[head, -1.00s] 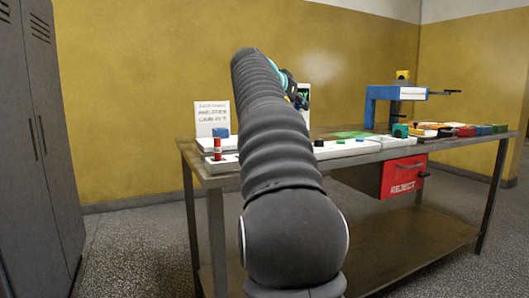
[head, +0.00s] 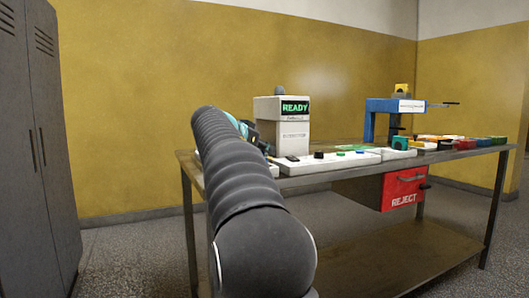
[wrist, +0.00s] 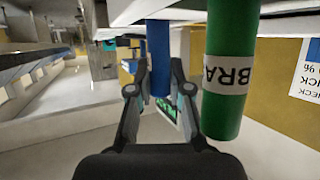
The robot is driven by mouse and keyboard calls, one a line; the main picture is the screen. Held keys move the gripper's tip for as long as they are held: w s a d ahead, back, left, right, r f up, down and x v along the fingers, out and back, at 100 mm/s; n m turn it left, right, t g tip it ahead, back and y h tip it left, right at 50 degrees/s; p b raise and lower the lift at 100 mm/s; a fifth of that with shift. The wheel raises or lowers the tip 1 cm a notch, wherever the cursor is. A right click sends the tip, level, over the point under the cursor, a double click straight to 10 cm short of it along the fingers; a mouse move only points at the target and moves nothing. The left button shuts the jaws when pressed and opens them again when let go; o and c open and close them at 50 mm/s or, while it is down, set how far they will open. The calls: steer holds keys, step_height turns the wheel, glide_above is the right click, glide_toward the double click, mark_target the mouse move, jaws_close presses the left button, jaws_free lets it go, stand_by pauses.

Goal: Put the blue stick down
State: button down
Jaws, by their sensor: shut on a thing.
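The blue stick (wrist: 158,45) is in the wrist view, between the two fingers of my gripper (wrist: 160,90). The fingers are shut on it near its free end. The wrist picture is upside down, and the stick's other end meets the edge of a white base (wrist: 180,11). I cannot tell whether it rests in that base or just touches it. In the head view my arm hides the stick and most of the gripper.
A green stick (wrist: 222,90) with a white label stands close beside the blue one. On the metal table (head: 335,183) are a READY display box (head: 282,133), white panels, a blue press-like frame (head: 369,126) and several coloured blocks. A red REJECT bin (head: 404,190) hangs below.

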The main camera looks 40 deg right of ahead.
steer(key=shift+f, duration=0.15)
steer(key=c, duration=1.1)
jaws_free()
steer(key=shift+r, duration=0.25)
steer(key=v, duration=1.2)
steer(key=shift+f, duration=0.15)
steer(key=shift+a, duration=0.1)
steer(key=s+a+f+n+y, duration=0.4)
steer(key=s+a+f, duration=0.4)
steer(key=f, duration=0.4)
steer(key=s+a+f+n+t+y, duration=0.1)
steer(key=s+a+f+n+y, duration=0.3)
steer(key=s+a+f, duration=0.5)
steer(key=s+a+f+n+t+y, duration=0.1)
steer(key=s+a+f+n+y, duration=0.4)
steer(key=s+f, duration=0.5)
steer(key=a+f+n, duration=0.2)
steer(key=a+f, duration=0.1)
steer(key=f, duration=0.2)
steer(key=shift+s+a, duration=0.3)
steer(key=shift+a, duration=0.05)
